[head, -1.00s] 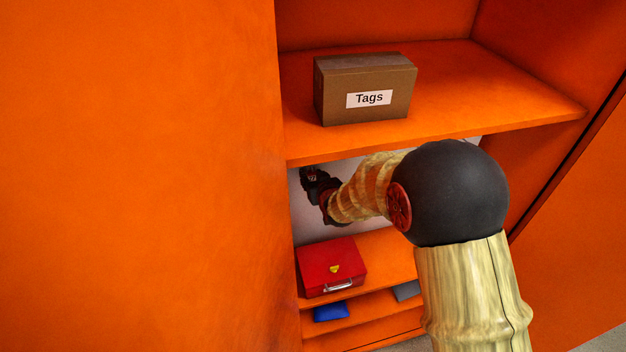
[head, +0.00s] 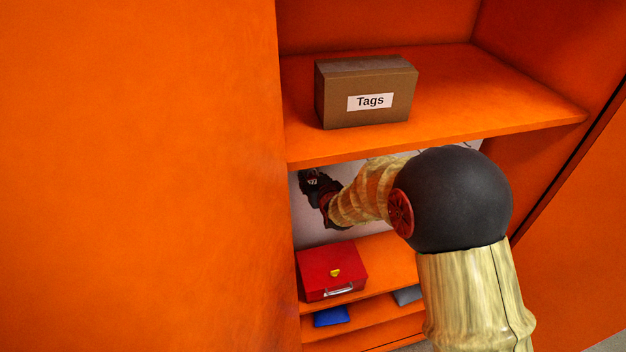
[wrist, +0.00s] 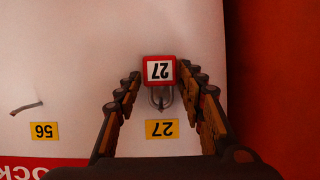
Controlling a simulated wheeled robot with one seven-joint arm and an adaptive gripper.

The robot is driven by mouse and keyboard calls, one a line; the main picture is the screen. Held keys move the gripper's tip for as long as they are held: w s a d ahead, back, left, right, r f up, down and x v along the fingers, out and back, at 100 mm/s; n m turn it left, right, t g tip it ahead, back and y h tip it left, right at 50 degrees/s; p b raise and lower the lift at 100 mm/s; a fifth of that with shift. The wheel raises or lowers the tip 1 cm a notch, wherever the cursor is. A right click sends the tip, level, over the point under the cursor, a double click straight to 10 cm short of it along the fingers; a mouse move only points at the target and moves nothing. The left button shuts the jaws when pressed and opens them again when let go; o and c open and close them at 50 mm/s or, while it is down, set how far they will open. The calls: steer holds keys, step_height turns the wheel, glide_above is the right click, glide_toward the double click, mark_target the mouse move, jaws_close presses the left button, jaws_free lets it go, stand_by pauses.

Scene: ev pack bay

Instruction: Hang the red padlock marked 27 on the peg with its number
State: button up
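The red padlock (wrist: 159,70) has a white face with a dark 27, upside down in the wrist view. It sits between the fingertips of my gripper (wrist: 159,78), which look shut on its two sides. Its grey shackle (wrist: 160,98) points toward the yellow 27 label (wrist: 161,129) on the pale panel (wrist: 85,60). I cannot make out the 27 peg or tell whether the shackle is around it. In the head view my gripper (head: 312,181) is small and dark, in front of the panel under the upper shelf.
A bare peg (wrist: 26,107) with a yellow 56 label (wrist: 43,130) is left in the wrist view. An orange wall (wrist: 275,75) stands close on the right. The orange upper shelf (head: 450,105) bears a Tags box (head: 365,92). Below are a red case (head: 331,271) and a blue item (head: 331,316).

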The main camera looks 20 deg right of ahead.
steer(key=shift+o, duration=1.4)
steer(key=v, duration=1.2)
steer(key=s+f+g+b, duration=0.2)
steer(key=s+f+b, duration=0.2)
steer(key=s+b, duration=0.4)
steer(key=s+f+g+b, duration=0.2)
steer(key=s+f+b, duration=0.3)
steer(key=s+b, duration=0.4)
steer(key=s+f+g+b, duration=0.3)
steer(key=s+f+b, duration=0.2)
steer(key=s+b, duration=0.3)
steer(key=s, duration=0.4)
steer(key=shift+s+f+b, duration=0.25)
steer(key=shift+s+b, duration=0.1)
steer(key=shift+a, duration=0.1)
steer(key=shift+c, duration=1.2)
